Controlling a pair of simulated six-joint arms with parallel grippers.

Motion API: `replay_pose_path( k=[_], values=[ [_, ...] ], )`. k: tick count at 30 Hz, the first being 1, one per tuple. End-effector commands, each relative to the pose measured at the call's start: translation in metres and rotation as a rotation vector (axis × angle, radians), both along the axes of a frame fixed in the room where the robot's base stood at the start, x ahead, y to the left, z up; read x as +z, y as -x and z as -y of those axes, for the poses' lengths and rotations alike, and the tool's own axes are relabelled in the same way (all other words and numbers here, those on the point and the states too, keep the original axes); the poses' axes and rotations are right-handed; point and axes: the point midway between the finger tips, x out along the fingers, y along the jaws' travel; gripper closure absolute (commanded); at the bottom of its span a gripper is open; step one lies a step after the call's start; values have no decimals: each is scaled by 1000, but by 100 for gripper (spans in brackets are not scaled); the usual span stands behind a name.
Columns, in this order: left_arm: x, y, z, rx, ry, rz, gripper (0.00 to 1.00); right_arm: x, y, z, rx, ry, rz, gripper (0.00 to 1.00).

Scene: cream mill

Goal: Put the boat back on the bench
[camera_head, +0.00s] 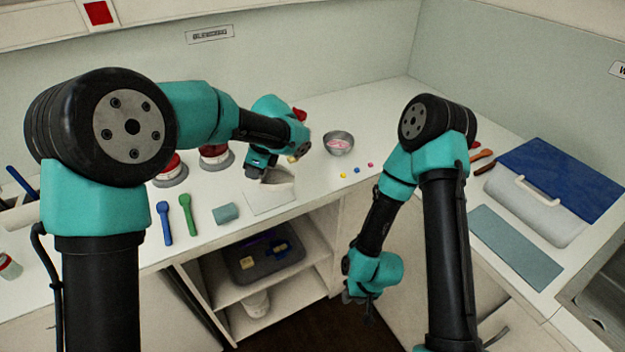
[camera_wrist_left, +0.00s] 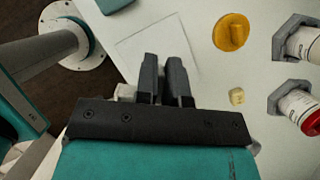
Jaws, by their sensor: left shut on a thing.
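A small whitish boat (camera_head: 279,180) shows just under my left gripper (camera_head: 262,172) in the head view, above or on a pale square (camera_head: 270,198) on the bench (camera_head: 320,185). My left gripper is shut on the boat. In the left wrist view the gripper's fingers (camera_wrist_left: 166,70) are close together over the pale square (camera_wrist_left: 160,48), and most of the boat is hidden behind the gripper body. Whether the boat touches the square cannot be told. My right gripper (camera_head: 358,297) hangs low in front of the bench, away from the boat; its jaws are too small to read.
A metal bowl (camera_head: 339,143) with pink contents stands right of the left gripper. Red-topped jars (camera_head: 214,157) stand behind. A shelf below holds a grey tray (camera_head: 262,262).

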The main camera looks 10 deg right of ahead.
Motion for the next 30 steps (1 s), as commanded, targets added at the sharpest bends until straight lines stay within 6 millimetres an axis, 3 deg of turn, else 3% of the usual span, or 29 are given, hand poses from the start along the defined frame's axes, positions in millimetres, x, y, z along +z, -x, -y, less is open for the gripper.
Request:
replay_pose_path(
  k=[1,3,6,10,15,23,30],
  values=[
    [-5,14,21,-35,-4,-1,100,0,0,0,0,0,0,64],
    [-11,31,45,-74,-3,-1,100,0,0,0,0,0,0,64],
    [-20,54,73,-123,-3,-1,100,0,0,0,0,0,0,64],
    [-28,77,97,-165,-1,-1,100,0,0,0,0,0,0,64],
    [-32,88,108,-186,0,0,100,0,0,0,0,0,0,64],
    [-32,88,108,-186,0,0,100,0,0,0,0,0,0,64],
    [-35,71,111,-183,1,0,100,0,0,0,0,0,0,64]
  ],
)
